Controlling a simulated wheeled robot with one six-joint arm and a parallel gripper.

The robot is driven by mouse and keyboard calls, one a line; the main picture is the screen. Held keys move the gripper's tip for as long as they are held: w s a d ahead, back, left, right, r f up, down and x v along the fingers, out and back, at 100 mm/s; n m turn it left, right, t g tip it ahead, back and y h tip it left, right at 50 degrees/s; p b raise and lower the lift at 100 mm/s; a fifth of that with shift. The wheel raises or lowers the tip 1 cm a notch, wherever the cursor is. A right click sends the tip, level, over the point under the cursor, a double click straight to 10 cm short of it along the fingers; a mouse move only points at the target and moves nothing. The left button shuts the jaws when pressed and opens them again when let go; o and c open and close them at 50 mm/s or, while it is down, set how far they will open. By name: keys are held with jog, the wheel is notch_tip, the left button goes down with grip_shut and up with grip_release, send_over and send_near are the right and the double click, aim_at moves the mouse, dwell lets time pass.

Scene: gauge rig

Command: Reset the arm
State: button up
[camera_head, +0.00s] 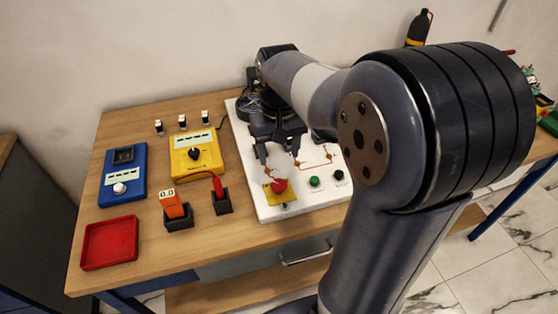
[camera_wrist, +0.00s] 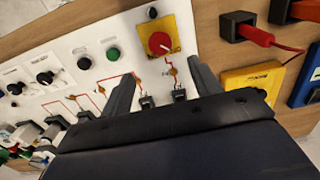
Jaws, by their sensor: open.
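My gripper (camera_head: 279,161) is open and hangs over the white panel (camera_head: 312,197), with nothing between its fingers. In the wrist view my gripper (camera_wrist: 165,90) shows its two fingers spread apart. A red knob on a yellow plate (camera_head: 277,187) lies just in front of the fingertips; the red knob (camera_wrist: 159,43) also shows in the wrist view between and beyond the fingers. I cannot tell whether a finger touches the panel. My arm reaches across the right side of the head view and hides part of the panel.
A yellow meter (camera_head: 196,155), a blue box (camera_head: 122,175), an orange 0.0 display (camera_head: 171,204) and a red tray (camera_head: 109,243) stand on the wooden table (camera_head: 170,265) to the left. A red-handled probe (camera_head: 218,188) sits in a dark holder. Green and black knobs (camera_head: 315,181) are on the panel.

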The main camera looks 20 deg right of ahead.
aim_at(279, 184)
jog(key=shift+r, duration=0.15)
notch_tip(279, 184, down, 11)
jog(key=shift+s+r, duration=0.1)
jog(key=shift+m, duration=0.5)
dwell(0.6)
